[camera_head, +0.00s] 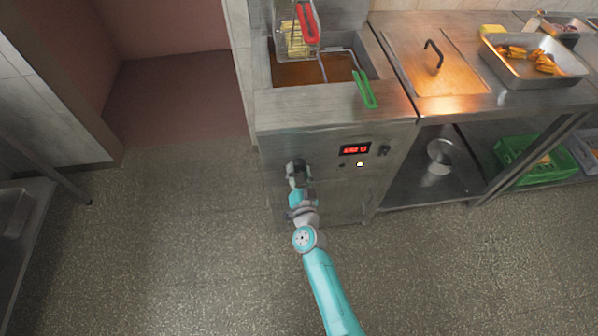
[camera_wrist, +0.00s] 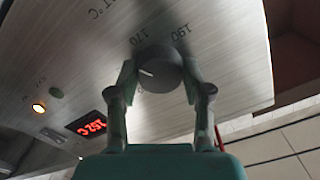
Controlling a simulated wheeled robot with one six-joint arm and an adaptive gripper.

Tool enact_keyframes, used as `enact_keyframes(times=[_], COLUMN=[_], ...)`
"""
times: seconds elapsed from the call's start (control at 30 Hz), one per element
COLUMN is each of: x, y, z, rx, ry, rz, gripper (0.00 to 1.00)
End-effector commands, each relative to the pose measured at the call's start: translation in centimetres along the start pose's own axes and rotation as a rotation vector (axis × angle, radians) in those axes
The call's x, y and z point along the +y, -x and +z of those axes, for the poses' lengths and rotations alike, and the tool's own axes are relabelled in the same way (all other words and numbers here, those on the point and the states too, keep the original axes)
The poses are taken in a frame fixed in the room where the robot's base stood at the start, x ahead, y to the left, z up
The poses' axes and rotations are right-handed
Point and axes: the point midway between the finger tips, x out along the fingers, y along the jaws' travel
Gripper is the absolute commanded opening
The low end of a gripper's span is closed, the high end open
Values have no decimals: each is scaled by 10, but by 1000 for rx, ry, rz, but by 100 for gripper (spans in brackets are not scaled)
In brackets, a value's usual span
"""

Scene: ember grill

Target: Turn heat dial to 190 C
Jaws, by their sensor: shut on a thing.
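The heat dial (camera_wrist: 160,70) is a dark round knob with a white pointer line on its face. In the wrist view it sits between the two fingers of my gripper (camera_wrist: 158,80), which are shut on its sides. The pointer lies toward the left of the knob, not at the printed 190 (camera_wrist: 181,33). A printed 170 (camera_wrist: 145,36) stands beside the 190 at the knob's edge. In the head view my gripper (camera_head: 297,170) is at the left of the fryer's front panel (camera_head: 335,190) and hides the dial.
A red display (camera_head: 355,149) and a lit lamp (camera_head: 360,164) are on the panel, with a second dark knob (camera_head: 384,150) to their right. Above is the oil vat with a red-handled basket (camera_head: 306,22) and a green handle (camera_head: 364,89). The floor to the left is clear.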

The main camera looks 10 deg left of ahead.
Motion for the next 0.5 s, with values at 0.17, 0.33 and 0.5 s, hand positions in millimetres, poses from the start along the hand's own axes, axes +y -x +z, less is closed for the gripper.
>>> enact_keyframes(times=[0.17,0.33,0.5], x=[0,0,-1], y=[0,0,0], z=[-1,-1,-1], rx=[1,2,2], ry=[-168,-329,-491], rz=[1,1,1], gripper=[15,15,15])
